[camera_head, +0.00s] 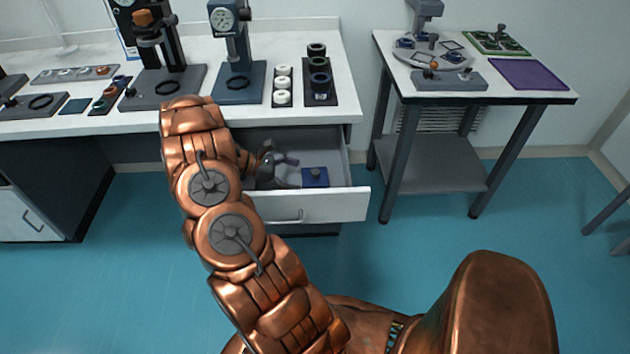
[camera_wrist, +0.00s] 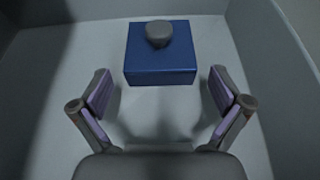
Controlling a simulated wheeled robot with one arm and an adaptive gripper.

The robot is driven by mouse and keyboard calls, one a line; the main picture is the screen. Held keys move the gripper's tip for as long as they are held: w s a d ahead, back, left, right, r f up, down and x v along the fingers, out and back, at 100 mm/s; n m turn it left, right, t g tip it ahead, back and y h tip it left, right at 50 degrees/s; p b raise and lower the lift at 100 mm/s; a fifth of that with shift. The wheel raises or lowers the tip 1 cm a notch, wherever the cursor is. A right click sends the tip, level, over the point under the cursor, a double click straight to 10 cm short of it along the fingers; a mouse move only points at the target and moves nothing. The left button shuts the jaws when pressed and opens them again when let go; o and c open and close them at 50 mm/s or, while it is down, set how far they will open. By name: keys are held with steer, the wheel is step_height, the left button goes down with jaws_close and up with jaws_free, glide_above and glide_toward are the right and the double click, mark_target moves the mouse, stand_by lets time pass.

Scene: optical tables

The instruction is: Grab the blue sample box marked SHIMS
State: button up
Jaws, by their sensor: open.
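A blue box (camera_head: 315,178) with a dark round knob on top sits in the open drawer, towards its right side. In the wrist view the blue box (camera_wrist: 160,62) lies on the drawer floor, straight ahead of the fingers. No marking is readable on it. My gripper (camera_head: 290,170) is inside the drawer, to the left of the box. In the wrist view my gripper (camera_wrist: 161,92) is open, its two fingers spread wide with lilac pads. The box is beyond the fingertips, with nothing between the fingers.
The open drawer (camera_head: 345,203) has walls on its sides and front. The white bench top (camera_head: 330,110) above it holds gauge stands and a black rack of rings (camera_head: 319,85). A separate table (camera_head: 480,98) stands to the right, with clear floor between.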

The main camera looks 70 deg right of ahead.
mark_target(306, 178)
steer(key=shift+p+x, duration=0.55)
steer(key=shift+x, duration=2.15)
steer(key=c, duration=1.2)
